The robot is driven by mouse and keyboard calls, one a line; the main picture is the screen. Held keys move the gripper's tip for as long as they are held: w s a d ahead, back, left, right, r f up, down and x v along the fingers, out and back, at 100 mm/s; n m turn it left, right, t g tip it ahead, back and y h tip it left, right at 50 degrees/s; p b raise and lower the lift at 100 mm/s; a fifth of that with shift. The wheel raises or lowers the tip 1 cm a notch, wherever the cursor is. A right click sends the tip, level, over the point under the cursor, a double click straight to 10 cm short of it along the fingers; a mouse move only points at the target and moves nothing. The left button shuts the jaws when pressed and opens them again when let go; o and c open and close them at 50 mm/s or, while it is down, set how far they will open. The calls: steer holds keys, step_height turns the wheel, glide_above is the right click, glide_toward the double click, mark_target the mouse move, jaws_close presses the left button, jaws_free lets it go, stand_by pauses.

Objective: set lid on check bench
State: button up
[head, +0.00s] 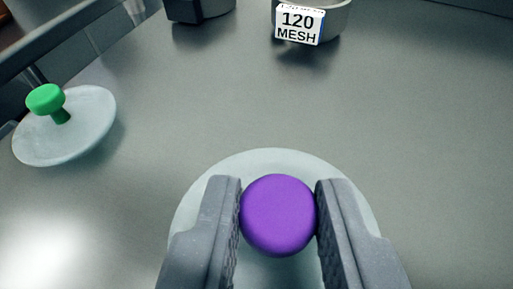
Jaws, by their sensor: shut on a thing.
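A round translucent lid (270,162) with a purple knob (278,215) is at the bottom middle of the head view. My gripper (278,212) is shut on the purple knob, one finger on each side. The fingers and the knob hide much of the lid. The grey bench surface (230,95) spreads out around and behind the lid. I cannot tell whether the lid touches the surface or hangs just above it.
A second lid (80,135) with a green knob (47,101) lies at the left. At the top, a round metal sieve (338,20) bears a "120 MESH" label (299,25). A dark-fronted object (185,10) stands at top left. The middle and right are clear.

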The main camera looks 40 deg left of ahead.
mark_target(271, 270)
steer(key=shift+w+a+f, duration=0.1)
steer(key=shift+w+a, duration=0.25)
step_height(271, 270, down, 4)
steer(key=shift+r+b, duration=0.25)
steer(key=shift+b, duration=0.85)
steer(key=shift+r, duration=0.1)
steer(key=o, duration=1)
